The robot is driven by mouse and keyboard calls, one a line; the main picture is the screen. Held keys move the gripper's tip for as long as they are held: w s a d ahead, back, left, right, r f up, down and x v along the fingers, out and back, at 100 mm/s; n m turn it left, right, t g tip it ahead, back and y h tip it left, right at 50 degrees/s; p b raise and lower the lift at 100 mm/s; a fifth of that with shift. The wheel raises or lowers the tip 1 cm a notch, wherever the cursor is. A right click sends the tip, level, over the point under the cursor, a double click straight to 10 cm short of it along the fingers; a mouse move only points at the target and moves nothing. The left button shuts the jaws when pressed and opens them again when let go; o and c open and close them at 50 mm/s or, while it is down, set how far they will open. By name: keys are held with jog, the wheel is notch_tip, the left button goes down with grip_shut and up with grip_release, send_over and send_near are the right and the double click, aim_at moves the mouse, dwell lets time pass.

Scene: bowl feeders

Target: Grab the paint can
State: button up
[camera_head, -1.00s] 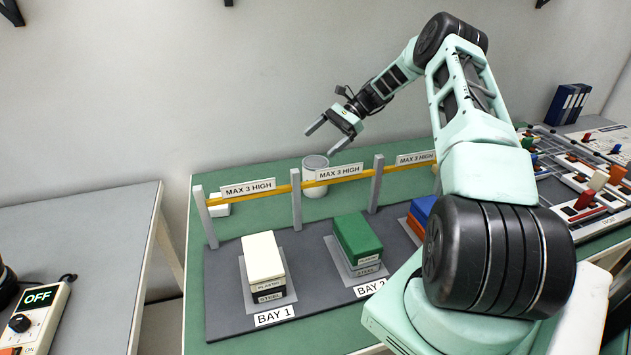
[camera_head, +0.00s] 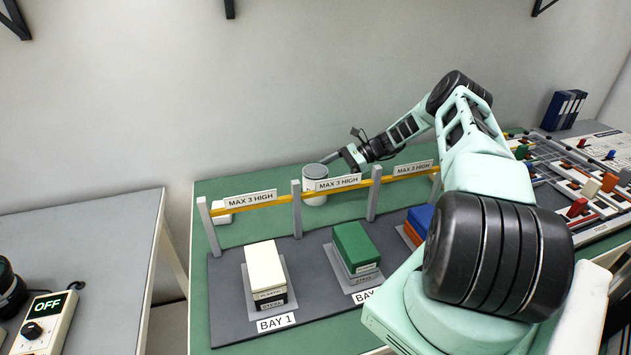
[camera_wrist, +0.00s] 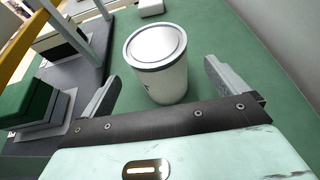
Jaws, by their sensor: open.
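The paint can (camera_head: 314,184) is a white cylinder with a grey-rimmed lid. It stands upright on the green table behind the yellow rail, partly hidden by a "MAX 3 HIGH" sign in the head view. In the wrist view the can (camera_wrist: 160,75) stands ahead of my open gripper (camera_wrist: 165,85), its lower part between the two fingers. There is a gap on each side, wider at the right finger. In the head view my gripper (camera_head: 336,160) is low, just right of the can, with its fingers partly hidden.
A yellow rail (camera_head: 283,199) on grey posts runs in front of the can. Stacked boxes sit in the bays: white (camera_head: 263,266), green (camera_head: 356,245) and blue (camera_head: 420,218). A small white block (camera_head: 221,217) lies left. Green table (camera_wrist: 225,40) around the can is clear.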

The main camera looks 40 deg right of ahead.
aim_at(315, 177)
jog(key=p+x, duration=0.2)
jog(key=x, duration=0.1)
jog(key=p+x, duration=0.1)
jog(key=x, duration=0.1)
jog(key=shift+w+a+r, duration=0.1)
jog(key=shift+a+r, duration=0.2)
jog(key=shift+a, duration=0.05)
jog(key=shift+w+a+f, duration=0.1)
jog(key=shift+f, duration=0.1)
jog(key=c, duration=1.3)
jog(key=shift+c, duration=0.7)
jog(key=shift+r, duration=0.2)
